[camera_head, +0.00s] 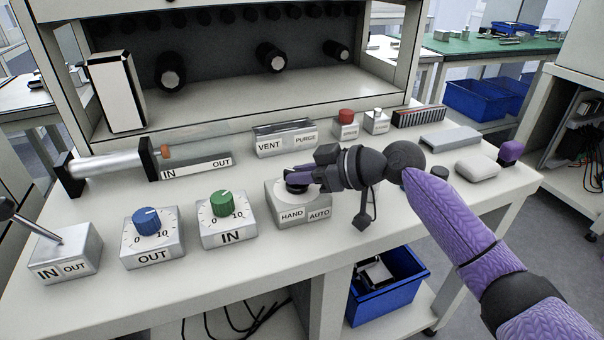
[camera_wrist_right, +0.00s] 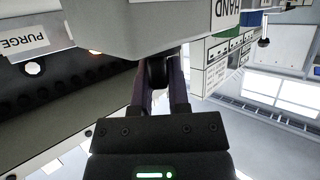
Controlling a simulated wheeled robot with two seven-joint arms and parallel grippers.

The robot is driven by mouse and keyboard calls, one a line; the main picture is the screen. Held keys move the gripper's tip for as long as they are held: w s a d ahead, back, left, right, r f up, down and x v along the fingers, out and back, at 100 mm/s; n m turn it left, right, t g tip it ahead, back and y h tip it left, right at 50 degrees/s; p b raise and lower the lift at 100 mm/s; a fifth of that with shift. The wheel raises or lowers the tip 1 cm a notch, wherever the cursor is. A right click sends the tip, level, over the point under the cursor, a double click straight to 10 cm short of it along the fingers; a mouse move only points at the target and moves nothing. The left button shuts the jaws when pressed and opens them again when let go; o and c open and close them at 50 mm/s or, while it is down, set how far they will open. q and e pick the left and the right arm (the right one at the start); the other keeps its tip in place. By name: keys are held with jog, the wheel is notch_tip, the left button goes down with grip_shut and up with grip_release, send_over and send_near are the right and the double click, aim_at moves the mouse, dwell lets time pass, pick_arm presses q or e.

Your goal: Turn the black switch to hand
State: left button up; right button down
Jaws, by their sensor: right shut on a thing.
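The black switch (camera_head: 295,186) sits on top of a grey box (camera_head: 285,216) labelled HAND and AUTO, near the middle of the white table. My right gripper (camera_head: 300,174) reaches in from the right and is shut on the black switch. In the right wrist view the two fingers (camera_wrist_right: 156,85) close on the dark knob (camera_wrist_right: 157,70) beneath the grey box, which appears upside down. The fingers partly hide the switch, so I cannot tell which label it points to. My left gripper is not in view.
Left of the switch box stand a green-knob IN box (camera_head: 228,220), a blue-knob OUT box (camera_head: 153,239) and an IN/OUT lever box (camera_head: 66,254). Behind is a VENT/PURGE box (camera_head: 284,139). A red-button box (camera_head: 346,124) stands further back. A blue bin (camera_head: 385,287) is below.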

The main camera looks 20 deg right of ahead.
jog(key=c, duration=0.6)
grip_release()
jog(key=shift+s+d+r, duration=0.1)
pick_arm(q)
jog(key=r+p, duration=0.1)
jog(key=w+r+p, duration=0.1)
jog(key=p, duration=0.1)
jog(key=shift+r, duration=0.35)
pick_arm(e)
jog(key=v, duration=0.9)
jog(key=shift+s+d, duration=0.2)
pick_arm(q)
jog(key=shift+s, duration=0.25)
